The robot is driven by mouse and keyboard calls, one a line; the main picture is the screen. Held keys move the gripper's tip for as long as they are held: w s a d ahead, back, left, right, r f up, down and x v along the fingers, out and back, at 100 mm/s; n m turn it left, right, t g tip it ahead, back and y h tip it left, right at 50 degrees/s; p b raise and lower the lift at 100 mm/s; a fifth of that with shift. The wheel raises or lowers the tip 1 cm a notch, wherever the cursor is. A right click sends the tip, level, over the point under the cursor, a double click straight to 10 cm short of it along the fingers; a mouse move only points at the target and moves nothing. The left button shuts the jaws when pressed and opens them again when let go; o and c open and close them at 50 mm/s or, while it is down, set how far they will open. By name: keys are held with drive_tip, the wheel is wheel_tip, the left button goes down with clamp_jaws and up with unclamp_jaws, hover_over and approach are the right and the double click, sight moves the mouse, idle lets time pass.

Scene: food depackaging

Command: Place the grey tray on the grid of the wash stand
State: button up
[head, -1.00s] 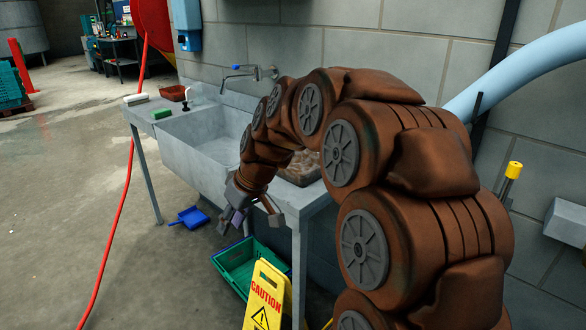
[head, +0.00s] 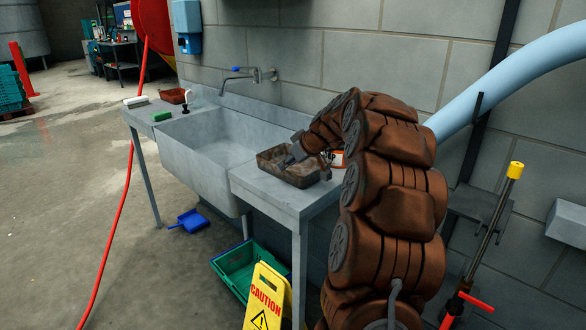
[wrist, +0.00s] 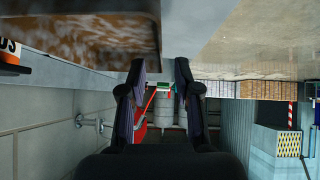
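A shallow rectangular tray (head: 270,171), grey-brown and stained, sits on the flat top of the wash stand (head: 262,187), right of the basin. No separate grid can be made out in these views. My gripper (head: 293,154) is at the tray's right part, close to its rim; my arm hides some of that side. The wrist view looks upside down. In it, the tray's wall (wrist: 80,28) fills the upper left. The two fingers of my gripper (wrist: 160,72) stand apart, with the tray's edge showing between their tips. Contact cannot be told.
A white-and-orange container (head: 338,159) stands behind my gripper. A reddish tray (head: 173,95) and green sponge (head: 162,115) lie at the stand's left end. A tap (head: 240,76) is above the basin. A green crate (head: 245,265) and yellow caution sign (head: 266,297) are on the floor in front.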

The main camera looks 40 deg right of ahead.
drive_tip(key=shift+p+x, duration=0.75)
drive_tip(key=shift+x, duration=2.5)
drive_tip(key=shift+w+a+r, duration=0.15)
clamp_jaws()
